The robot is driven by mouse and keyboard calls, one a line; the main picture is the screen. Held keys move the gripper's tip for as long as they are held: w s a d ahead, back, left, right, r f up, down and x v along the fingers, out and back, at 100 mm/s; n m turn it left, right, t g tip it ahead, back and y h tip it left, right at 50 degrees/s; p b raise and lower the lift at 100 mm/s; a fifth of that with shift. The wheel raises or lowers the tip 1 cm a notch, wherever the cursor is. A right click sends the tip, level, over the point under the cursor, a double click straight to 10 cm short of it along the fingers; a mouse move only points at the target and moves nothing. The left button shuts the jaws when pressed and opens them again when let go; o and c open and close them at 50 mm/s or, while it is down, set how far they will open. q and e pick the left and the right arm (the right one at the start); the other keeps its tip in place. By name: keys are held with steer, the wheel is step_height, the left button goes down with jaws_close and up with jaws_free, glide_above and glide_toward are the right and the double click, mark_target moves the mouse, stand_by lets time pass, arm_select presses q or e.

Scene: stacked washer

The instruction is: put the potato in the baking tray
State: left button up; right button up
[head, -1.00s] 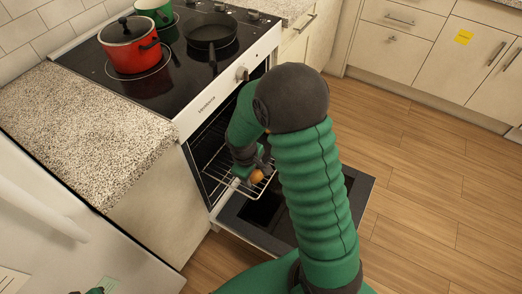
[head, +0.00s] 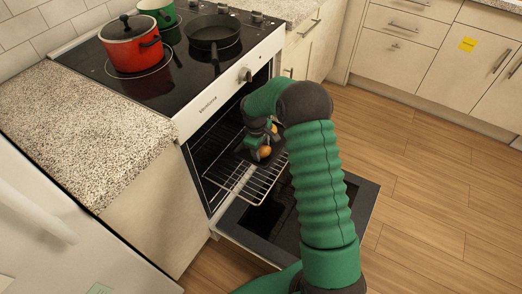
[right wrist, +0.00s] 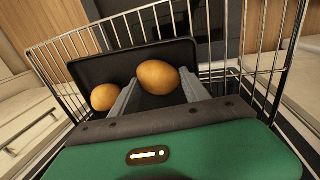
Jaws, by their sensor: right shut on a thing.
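My right gripper (head: 264,143) is inside the open oven, low above the rack. In the right wrist view its fingers (right wrist: 160,95) are shut on a brown, rounded potato (right wrist: 158,77). A dark baking tray (right wrist: 98,68) lies on the rack under and behind this potato; whether the potato touches it I cannot tell. A second potato-like thing (right wrist: 105,97) sits left of the fingers, at the tray's left side. In the head view an orange-brown round thing (head: 264,152) shows at the gripper, with the tray partly hidden there. My left gripper is not clearly in view.
The wire oven rack (head: 240,180) is pulled partly out over the lowered oven door (head: 258,220). The stovetop above holds a red pot (head: 132,50), a green pot (head: 158,12) and a black pan (head: 213,32). Wooden floor (head: 430,190) is open at right.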

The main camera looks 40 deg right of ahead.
steer(key=shift+d, duration=0.1)
steer(key=o, duration=1.1)
steer(key=shift+o, duration=0.2)
steer(key=shift+r, duration=0.1)
